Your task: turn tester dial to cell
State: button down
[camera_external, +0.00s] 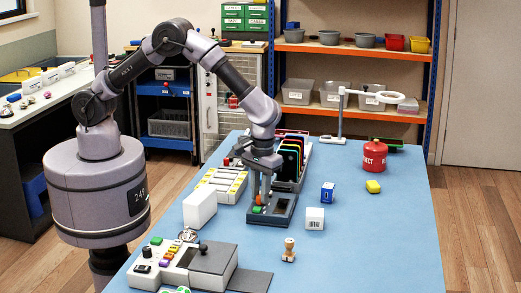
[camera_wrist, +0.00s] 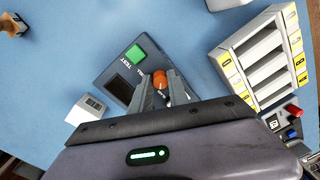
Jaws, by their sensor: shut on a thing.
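The tester (camera_external: 285,212) is a dark grey box on the blue table, with a green TEST button (camera_external: 257,210) on its near left part. In the wrist view, the tester (camera_wrist: 113,72) shows its dark screen (camera_wrist: 120,89) and the green button (camera_wrist: 135,54). The orange dial (camera_wrist: 159,77) is beside the screen. My gripper (camera_wrist: 163,88) points down over the tester and is shut on the dial, one finger on each side. In the external view my gripper (camera_external: 263,200) stands upright at the tester. The dial's markings are mostly hidden by the fingers.
A rack of phones (camera_external: 290,155) stands just behind the tester. A tray with yellow labels (camera_external: 224,184) and a white box (camera_external: 200,208) are to its left. A white barcode box (camera_external: 315,219) and a blue box (camera_external: 328,192) are to its right. The table's right front is clear.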

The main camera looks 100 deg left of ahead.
jog(key=shift+m, duration=0.4)
jog(key=m+p, duration=0.1)
jog(key=m, duration=0.1)
jog(key=shift+m, duration=0.4)
jog(key=m, duration=0.4)
jog(key=shift+s+m, duration=0.1)
jog(key=shift+m, duration=0.2)
jog(key=m, duration=0.4)
jog(key=shift+m+t, duration=0.3)
jog(key=shift+m, duration=2.2)
jog(key=c, duration=1.3)
grip_release()
jog(key=shift+o, duration=0.2)
